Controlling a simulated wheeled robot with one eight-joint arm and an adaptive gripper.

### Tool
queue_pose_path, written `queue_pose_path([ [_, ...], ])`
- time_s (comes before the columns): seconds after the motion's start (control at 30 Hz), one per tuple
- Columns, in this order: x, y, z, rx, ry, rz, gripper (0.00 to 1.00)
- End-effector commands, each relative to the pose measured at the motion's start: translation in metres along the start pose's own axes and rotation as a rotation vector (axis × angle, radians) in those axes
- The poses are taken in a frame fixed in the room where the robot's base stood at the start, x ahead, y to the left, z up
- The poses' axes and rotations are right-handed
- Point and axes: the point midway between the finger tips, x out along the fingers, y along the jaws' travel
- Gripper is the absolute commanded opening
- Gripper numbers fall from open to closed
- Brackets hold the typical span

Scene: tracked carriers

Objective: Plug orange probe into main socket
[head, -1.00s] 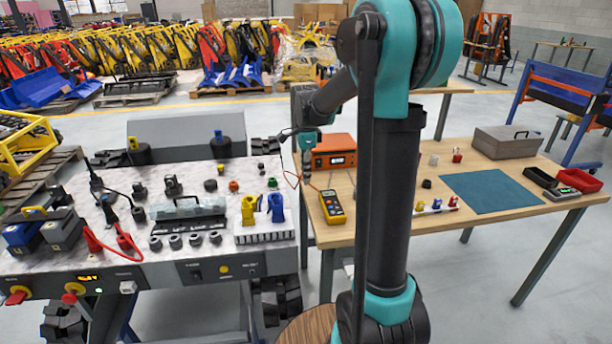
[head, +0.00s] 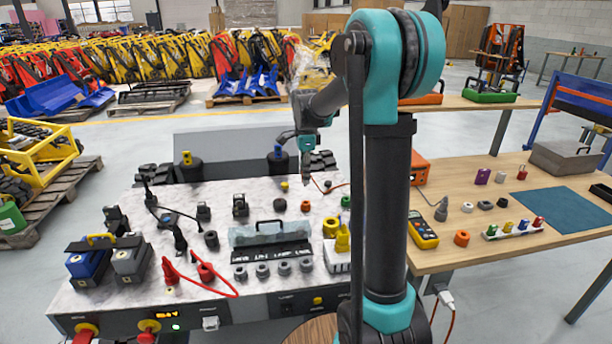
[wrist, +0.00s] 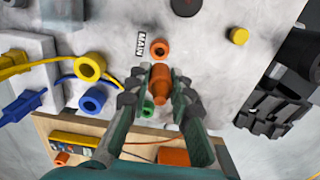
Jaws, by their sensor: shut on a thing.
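My gripper (wrist: 160,95) is shut on the orange probe (wrist: 161,84) in the wrist view. The probe's far end points at an orange ring socket (wrist: 162,49) beside a "MAIN" label (wrist: 139,47) on the speckled bench top. The tip appears just short of the socket; the exact gap cannot be told. A green socket (wrist: 148,106) lies beside the left finger. In the head view my gripper (head: 306,174) hangs above the back right of the bench, and the orange socket (head: 306,206) shows below it. The probe is too small to make out there.
Yellow (wrist: 90,67) and blue (wrist: 92,100) sockets with cabled plugs lie left of my gripper. A yellow knob (wrist: 238,36) and a dark block (wrist: 285,100) are to its right. The wooden table (head: 470,250) holds a multimeter (head: 422,231) and an orange instrument (head: 418,168), partly hidden by my arm.

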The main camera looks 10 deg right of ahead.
Motion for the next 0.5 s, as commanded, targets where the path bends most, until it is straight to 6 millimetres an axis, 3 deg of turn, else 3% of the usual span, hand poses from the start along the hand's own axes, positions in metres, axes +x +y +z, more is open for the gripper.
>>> queue_pose_path([
  [0.27, 0.002, 0.0, 0.0, 0.0, 0.0, 0.0, 0.0],
  [0.5, 0.016, 0.0, 0.0, 0.0, 0.0, 0.0, 0.0],
])
